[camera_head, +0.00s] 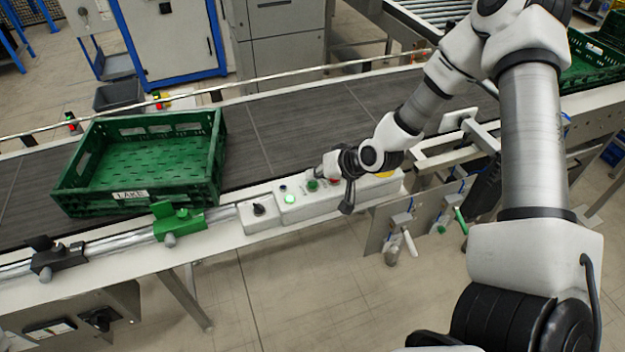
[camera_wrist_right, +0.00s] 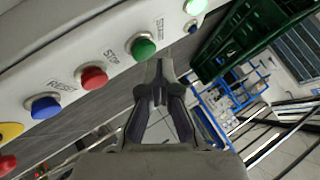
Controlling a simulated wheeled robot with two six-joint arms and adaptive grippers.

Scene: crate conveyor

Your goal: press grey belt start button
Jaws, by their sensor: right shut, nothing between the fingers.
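A white control box (camera_head: 335,199) stands on the near edge of the dark grey belt (camera_head: 262,130). It has a green button (camera_head: 312,185), which shows in the right wrist view (camera_wrist_right: 143,46) with a label too small to read. A red button (camera_wrist_right: 93,77) labelled STOP and a blue button (camera_wrist_right: 45,106) labelled RESET sit in the same row. A lit green button or lamp (camera_head: 290,199) glows near the box's left end. My right gripper (camera_wrist_right: 158,66) is shut and empty, its tips close to the green button; contact cannot be told. My left gripper is out of view.
A green crate (camera_head: 150,198) labelled LAKE sits on the belt at the left. A small box with a black knob (camera_head: 258,212) and a green clamp (camera_head: 180,222) lie along the near rail. Another green crate (camera_head: 585,60) stands far right.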

